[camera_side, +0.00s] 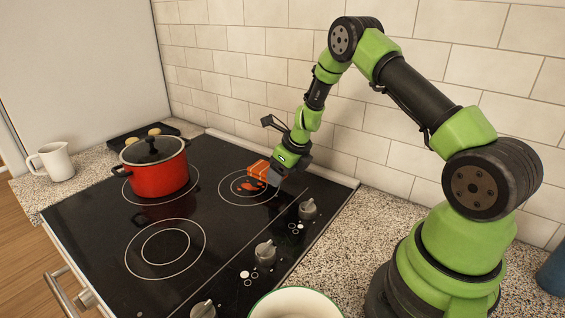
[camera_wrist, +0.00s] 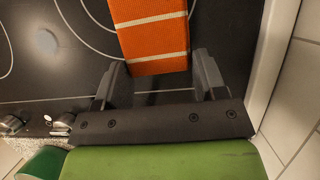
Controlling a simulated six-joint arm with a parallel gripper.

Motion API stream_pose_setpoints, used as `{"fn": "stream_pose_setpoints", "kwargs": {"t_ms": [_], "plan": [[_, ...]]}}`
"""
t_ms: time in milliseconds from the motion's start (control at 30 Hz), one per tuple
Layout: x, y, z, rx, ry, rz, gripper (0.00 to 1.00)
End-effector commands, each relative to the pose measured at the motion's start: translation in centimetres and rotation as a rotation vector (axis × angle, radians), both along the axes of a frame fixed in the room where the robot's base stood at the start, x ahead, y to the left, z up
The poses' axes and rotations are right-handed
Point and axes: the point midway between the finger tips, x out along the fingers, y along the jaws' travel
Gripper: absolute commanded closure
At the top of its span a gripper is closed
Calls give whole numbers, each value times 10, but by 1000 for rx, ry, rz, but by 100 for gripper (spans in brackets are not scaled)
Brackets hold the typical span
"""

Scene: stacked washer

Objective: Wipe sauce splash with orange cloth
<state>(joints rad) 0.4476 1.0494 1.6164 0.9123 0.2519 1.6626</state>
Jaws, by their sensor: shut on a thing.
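The orange cloth (camera_side: 258,170) is a folded block with pale stripes, held low at the back right burner ring. It also shows in the wrist view (camera_wrist: 152,32), with its near end between the fingers. My gripper (camera_side: 274,179) is shut on the cloth; its two dark fingers also show in the wrist view (camera_wrist: 160,69). The sauce splash (camera_side: 251,187) is a red-orange patch inside the burner ring, just below the cloth in the side view. The cloth may hide part of it, and I cannot tell whether they touch. I cannot make out the splash in the wrist view.
A red pot (camera_side: 157,172) with a black lid stands on the back left burner. The front burner (camera_side: 165,249) is bare. Control knobs (camera_side: 265,254) line the right side of the black cooktop (camera_side: 90,235). A tiled wall (camera_side: 240,65) rises behind. A white jug (camera_side: 56,162) stands far left.

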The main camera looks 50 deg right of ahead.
Motion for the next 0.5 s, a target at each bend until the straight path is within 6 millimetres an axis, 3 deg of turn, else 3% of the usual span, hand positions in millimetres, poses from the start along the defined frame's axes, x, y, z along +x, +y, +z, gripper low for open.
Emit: {"fn": "stream_pose_setpoints", "kwargs": {"t_ms": [300, 500], "plan": [[2, 0, -28, 0, -3, 1, 58], [19, 1, -28, 2, -8, 8, 62]]}}
